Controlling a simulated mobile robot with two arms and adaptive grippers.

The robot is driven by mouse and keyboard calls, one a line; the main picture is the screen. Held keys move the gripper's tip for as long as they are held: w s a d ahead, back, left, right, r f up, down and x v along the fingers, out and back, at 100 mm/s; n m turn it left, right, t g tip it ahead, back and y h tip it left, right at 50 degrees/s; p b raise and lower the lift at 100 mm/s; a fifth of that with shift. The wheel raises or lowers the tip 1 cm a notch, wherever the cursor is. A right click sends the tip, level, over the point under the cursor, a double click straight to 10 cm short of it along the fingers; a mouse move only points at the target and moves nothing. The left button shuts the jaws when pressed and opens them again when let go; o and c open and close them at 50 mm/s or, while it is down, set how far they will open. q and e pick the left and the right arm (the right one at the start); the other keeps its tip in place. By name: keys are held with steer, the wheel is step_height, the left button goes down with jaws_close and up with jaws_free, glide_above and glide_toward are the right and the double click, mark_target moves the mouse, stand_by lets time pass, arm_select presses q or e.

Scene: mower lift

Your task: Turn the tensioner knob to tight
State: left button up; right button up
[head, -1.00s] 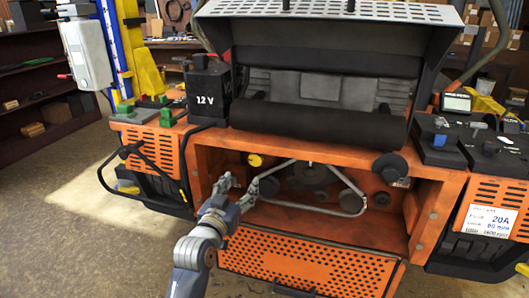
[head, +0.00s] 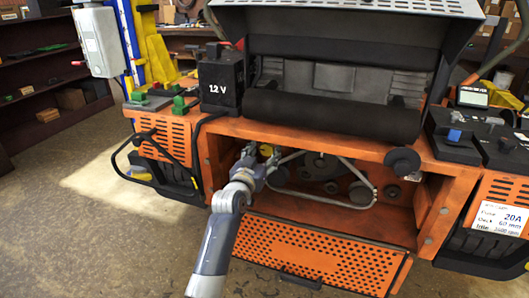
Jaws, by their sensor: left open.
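The yellow tensioner knob (head: 266,150) sits at the upper left inside the open orange bay of the mower, and is partly covered by my gripper. My left gripper (head: 259,157) is open at the knob, with its fingers close around or beside it; I cannot tell whether they touch. A pale belt (head: 312,198) loops around dark pulleys (head: 320,166) just right of the gripper. The knob's pointer or marking is too small to read. My right gripper is not in view.
The perforated orange panel (head: 320,250) hangs open below the bay. A black 12 V battery (head: 220,85) stands above at the left. A black roller (head: 330,115) spans above the bay. A black tray of small parts (head: 465,135) is at the right.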

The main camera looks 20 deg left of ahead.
arm_select(q)
steer(key=shift+w, duration=0.3)
steer(key=shift+c, duration=0.2)
jaws_close()
